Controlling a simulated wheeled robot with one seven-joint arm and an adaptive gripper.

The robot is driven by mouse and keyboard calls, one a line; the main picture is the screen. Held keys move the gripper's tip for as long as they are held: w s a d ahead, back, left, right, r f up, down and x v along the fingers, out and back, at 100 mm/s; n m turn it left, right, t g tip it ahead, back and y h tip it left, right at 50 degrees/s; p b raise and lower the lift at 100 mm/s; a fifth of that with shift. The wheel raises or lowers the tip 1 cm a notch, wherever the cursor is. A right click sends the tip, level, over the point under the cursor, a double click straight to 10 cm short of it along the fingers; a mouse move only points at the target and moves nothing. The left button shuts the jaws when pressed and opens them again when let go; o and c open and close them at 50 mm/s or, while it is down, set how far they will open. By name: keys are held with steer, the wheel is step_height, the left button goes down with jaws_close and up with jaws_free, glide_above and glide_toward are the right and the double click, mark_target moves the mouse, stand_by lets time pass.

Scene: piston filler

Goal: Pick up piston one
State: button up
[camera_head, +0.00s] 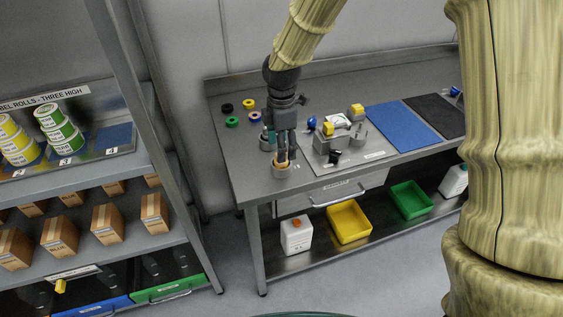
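My gripper (283,157) points straight down over the left part of the grey workbench. Its fingertips are at a short grey round holder (283,174) near the bench's front edge. A small tan-orange piece shows between and below the fingertips, at the holder's top. It may be piston one, but no label on it can be read. Whether the fingers touch or grip it is too small to tell. A second round holder (266,144) with a teal-topped piece stands just behind and left, partly hidden by my gripper.
Right of my gripper stands a grey machine block (327,145) with yellow and blue parts. Coloured rings (232,122) lie at the back left. A blue mat (397,126) and black mat (437,114) lie to the right. A shelf (185,205) stands left of the bench.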

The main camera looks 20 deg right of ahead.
steer(key=shift+w+f+p, duration=0.1)
steer(key=shift+f+p, duration=0.25)
steer(key=shift+f, duration=1.8)
steer(key=c, duration=1.3)
